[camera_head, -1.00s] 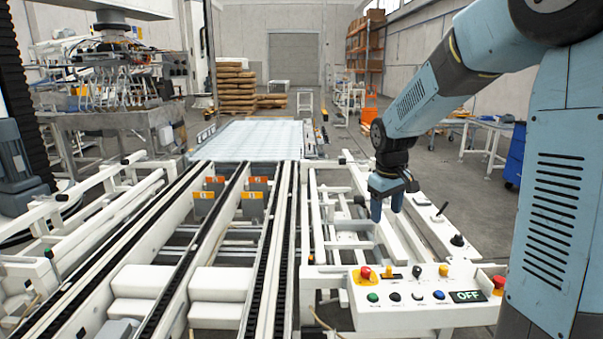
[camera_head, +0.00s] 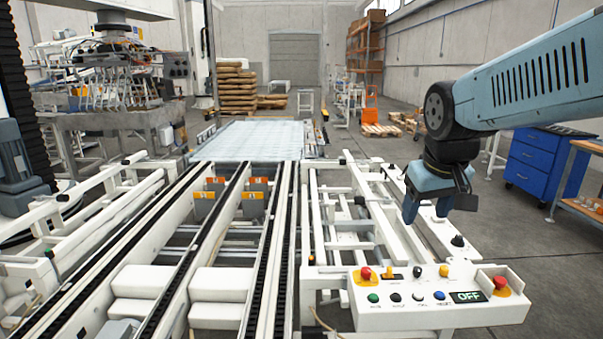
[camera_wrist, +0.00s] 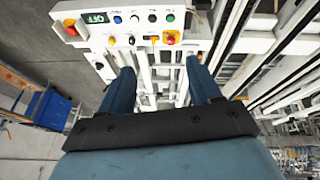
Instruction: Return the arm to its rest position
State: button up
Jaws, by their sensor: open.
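My gripper (camera_head: 426,208) hangs from my blue-grey arm at the right of the head view, above the white frame behind the control panel (camera_head: 430,312). Its two blue fingers point down, apart and empty. In the wrist view the fingers of my gripper (camera_wrist: 158,88) stand spread, with the white frame and the panel (camera_wrist: 140,12) beyond them. The panel has several coloured buttons, small levers, a red knob at each end and a display reading OFF (camera_head: 467,297). The gripper touches nothing that I can see.
Conveyor rails (camera_head: 245,240) fill the middle and left. A pale slatted surface (camera_head: 250,140) lies behind them. A blue drawer cabinet (camera_head: 540,163) and a bench (camera_head: 583,180) stand at the right.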

jog(key=s+m+t, duration=0.1)
jog(key=s, duration=0.7)
jog(key=shift+s+d+m+y, duration=0.2)
jog(key=shift+s+m+y, duration=0.05)
jog(key=shift+m+y, duration=0.05)
jog(key=shift+r, duration=0.1)
dwell(1.5)
